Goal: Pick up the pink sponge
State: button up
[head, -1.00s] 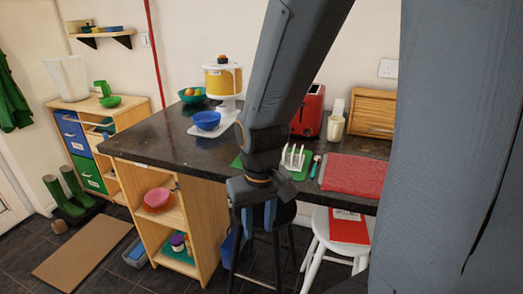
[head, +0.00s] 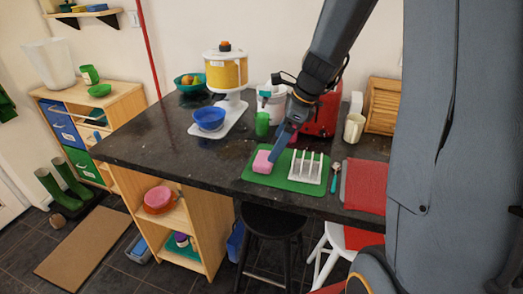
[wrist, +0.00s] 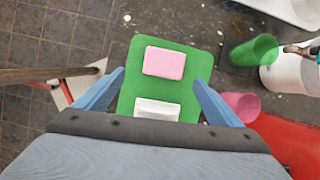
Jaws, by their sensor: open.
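The pink sponge (head: 263,161) lies on the left part of a green mat (head: 290,186) on the dark granite counter. In the wrist view the sponge (wrist: 164,62) lies flat near the far end of the mat (wrist: 201,45). My gripper (head: 275,153) is close to the sponge in the head view and partly overlaps its upper right edge. In the wrist view my gripper (wrist: 158,77) has its two blue fingers wide apart, one on each side of the mat, with nothing between them. I cannot tell the exact height above the sponge.
A white rack (head: 306,167) stands on the mat beside the sponge. A green cup (head: 262,124), a blue bowl (head: 209,118) and a red toaster (head: 325,115) stand nearby. A spoon (head: 335,176) and red cloth (head: 365,187) lie right. The counter's left part is clear.

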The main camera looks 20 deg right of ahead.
aim_at(265, 158)
jog(key=shift+m, duration=0.3)
jog(key=shift+w+p+x, duration=0.2)
jog(key=shift+p+x, duration=0.15)
jog(key=shift+x, duration=0.95)
jog(key=shift+w+p+x, duration=0.2)
jog(key=shift+p+x, duration=0.15)
jog(key=shift+x, duration=0.9)
jog(key=shift+w+p+x, duration=0.2)
jog(key=shift+p+x, duration=0.15)
jog(key=shift+x, duration=0.95)
jog(key=shift+a+r, duration=0.15)
jog(key=c, duration=1.1)
